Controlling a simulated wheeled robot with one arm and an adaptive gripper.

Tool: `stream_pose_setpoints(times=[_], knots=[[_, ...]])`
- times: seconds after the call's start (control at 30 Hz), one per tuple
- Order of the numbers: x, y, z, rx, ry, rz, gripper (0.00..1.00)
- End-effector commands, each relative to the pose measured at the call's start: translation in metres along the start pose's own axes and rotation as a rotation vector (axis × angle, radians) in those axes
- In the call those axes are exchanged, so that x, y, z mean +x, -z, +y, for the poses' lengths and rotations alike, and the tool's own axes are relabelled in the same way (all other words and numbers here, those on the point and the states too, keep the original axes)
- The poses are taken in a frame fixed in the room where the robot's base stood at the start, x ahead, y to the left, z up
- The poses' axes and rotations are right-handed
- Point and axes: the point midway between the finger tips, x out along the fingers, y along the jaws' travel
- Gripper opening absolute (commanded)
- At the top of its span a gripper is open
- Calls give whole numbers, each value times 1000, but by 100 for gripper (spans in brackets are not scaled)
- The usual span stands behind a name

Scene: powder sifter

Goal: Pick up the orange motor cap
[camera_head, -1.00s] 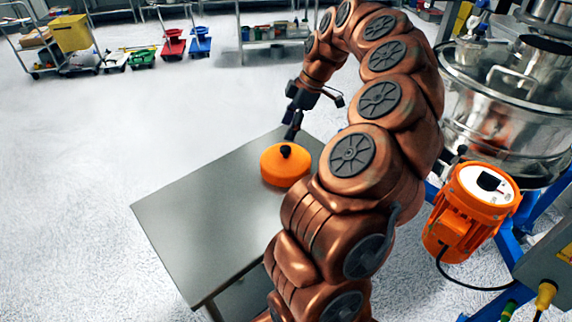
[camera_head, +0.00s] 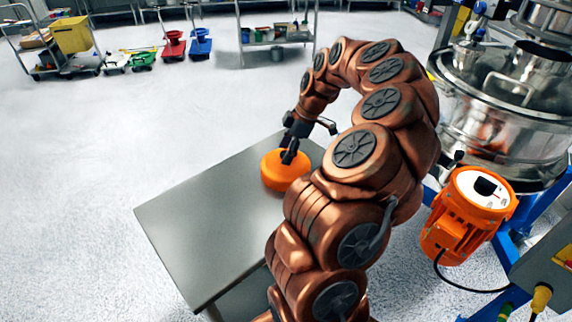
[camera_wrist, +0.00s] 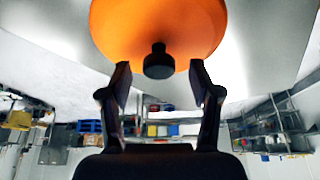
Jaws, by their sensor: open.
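The orange motor cap (camera_head: 284,172) is a round orange disc with a black knob on top, resting on the grey metal table (camera_head: 195,225). In the wrist view the cap (camera_wrist: 158,25) fills the top middle, with its black knob (camera_wrist: 159,62) near the gap between the fingers. My gripper (camera_head: 289,152) is just above the cap in the head view and partly covers the knob. In the wrist view my gripper (camera_wrist: 160,82) is open, one finger on each side of the knob, apart from it. I cannot tell how far the fingertips reach down beside the knob.
An orange motor (camera_head: 464,220) with a white top face and a cable stands at the right, beside the steel sifter (camera_head: 490,125) on a blue frame. Shelves and coloured carts (camera_head: 172,50) are at the back. The table's left part is clear.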

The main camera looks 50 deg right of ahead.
Motion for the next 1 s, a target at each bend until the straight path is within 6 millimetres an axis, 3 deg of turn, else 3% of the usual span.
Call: stream_pose_setpoints(times=[0.13, 0.37, 0.9, 1.0], knots=[[14, -1, 0, 3, 3, -1, 63], [15, -1, 0, 2, 0, -1, 63], [15, -1, 0, 1, 0, -1, 7], [15, -1, 0, 1, 0, -1, 0]])
